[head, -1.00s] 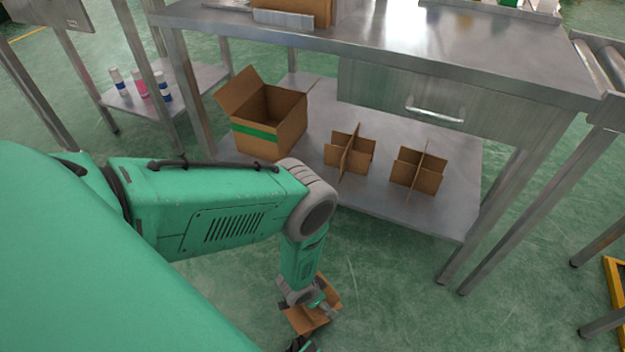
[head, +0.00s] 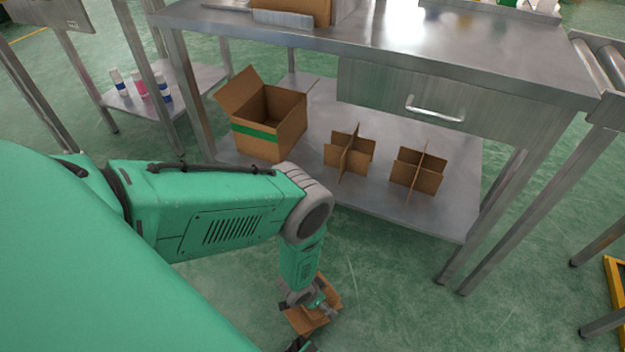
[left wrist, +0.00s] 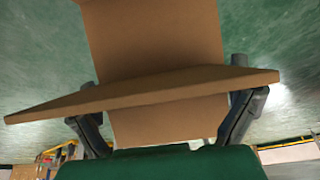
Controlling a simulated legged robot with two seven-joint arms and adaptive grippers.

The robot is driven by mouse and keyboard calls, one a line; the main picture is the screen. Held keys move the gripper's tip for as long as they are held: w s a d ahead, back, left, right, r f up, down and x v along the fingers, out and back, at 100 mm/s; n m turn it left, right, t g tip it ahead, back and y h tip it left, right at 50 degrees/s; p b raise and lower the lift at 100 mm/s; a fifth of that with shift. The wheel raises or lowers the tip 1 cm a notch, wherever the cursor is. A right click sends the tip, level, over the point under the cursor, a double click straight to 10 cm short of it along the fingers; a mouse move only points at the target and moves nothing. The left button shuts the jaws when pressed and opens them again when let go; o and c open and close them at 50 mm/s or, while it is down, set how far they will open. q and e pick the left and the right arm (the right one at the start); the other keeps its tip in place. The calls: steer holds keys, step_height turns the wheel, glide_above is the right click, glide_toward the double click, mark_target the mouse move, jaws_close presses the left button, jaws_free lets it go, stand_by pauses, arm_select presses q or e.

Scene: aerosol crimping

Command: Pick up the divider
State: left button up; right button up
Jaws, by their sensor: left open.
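A brown cardboard divider (head: 325,288) of crossed panels is low over the green floor at the bottom middle of the head view. My left gripper (head: 312,303) is at it, and the wrist partly covers it. In the left wrist view the divider (left wrist: 155,45) fills the middle. One panel runs across the picture in front of the fingers, and another extends away from it. My left gripper (left wrist: 168,95) is open, with one finger to each side of the divider. I cannot tell whether the fingers touch it. My right gripper is not in view.
Two more dividers (head: 349,157) (head: 417,172) stand on the lower shelf (head: 440,218) of the steel table. An open cardboard box (head: 268,122) is left of them. Steel legs (head: 497,225) and a drawer (head: 440,95) bound the shelf. The floor (head: 400,300) right of my arm is clear.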

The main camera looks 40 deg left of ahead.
arm_select(q)
steer(key=c, duration=0.9)
